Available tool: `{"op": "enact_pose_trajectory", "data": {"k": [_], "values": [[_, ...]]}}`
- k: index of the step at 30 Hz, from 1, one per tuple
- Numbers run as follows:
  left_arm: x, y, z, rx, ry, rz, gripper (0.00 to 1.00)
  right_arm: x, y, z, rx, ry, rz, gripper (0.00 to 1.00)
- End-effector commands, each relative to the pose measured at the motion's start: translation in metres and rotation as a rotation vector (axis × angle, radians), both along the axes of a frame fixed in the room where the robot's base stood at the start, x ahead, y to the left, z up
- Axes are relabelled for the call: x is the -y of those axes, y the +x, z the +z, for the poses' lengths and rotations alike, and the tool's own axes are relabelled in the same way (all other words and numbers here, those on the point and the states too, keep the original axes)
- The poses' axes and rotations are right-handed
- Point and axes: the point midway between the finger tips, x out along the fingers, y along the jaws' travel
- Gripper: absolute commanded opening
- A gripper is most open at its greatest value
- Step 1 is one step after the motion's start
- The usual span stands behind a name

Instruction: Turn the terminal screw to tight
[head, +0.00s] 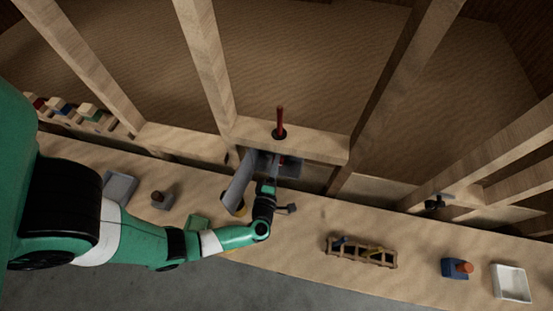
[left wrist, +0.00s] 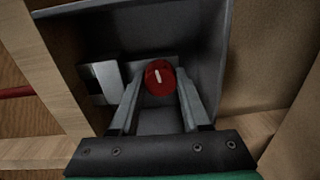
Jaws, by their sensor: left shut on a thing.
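The terminal screw shows as a round red knob (left wrist: 158,77) with a short white mark, inside a grey box (left wrist: 200,40) in the left wrist view. The mark stands almost upright in the picture. My left gripper (left wrist: 161,88) has its two grey fingers on either side of the knob and is shut on it. In the head view my left gripper (head: 269,178) reaches into the grey box under a wooden crosspiece, and its fingers are hard to make out there. My right gripper is not in view.
A red upright rod (head: 280,120) stands on the wooden crosspiece (head: 325,148) above the box. Wooden studs flank the opening. On the bench are a wooden rack (head: 360,256), a blue block with an orange top (head: 456,268) and a white tray (head: 512,285).

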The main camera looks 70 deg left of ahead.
Motion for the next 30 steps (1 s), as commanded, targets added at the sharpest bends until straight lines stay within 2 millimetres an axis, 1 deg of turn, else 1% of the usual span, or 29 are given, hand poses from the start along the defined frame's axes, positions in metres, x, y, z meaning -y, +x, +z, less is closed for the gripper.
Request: {"op": "enact_pose_trajectory", "data": {"k": [1,12,21,30], "values": [[0.0,0.0,0.004,-0.038,0.022,0.0,0.0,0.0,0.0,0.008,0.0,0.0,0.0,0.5],[0.0,0.001,0.003,-0.327,0.208,0.0,0.0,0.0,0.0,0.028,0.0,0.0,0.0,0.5],[0.0,0.001,0.002,-0.504,0.323,0.001,0.0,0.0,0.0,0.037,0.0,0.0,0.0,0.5],[0.001,0.001,0.001,-0.588,0.379,0.0,0.0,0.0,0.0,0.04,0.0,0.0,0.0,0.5]]}}
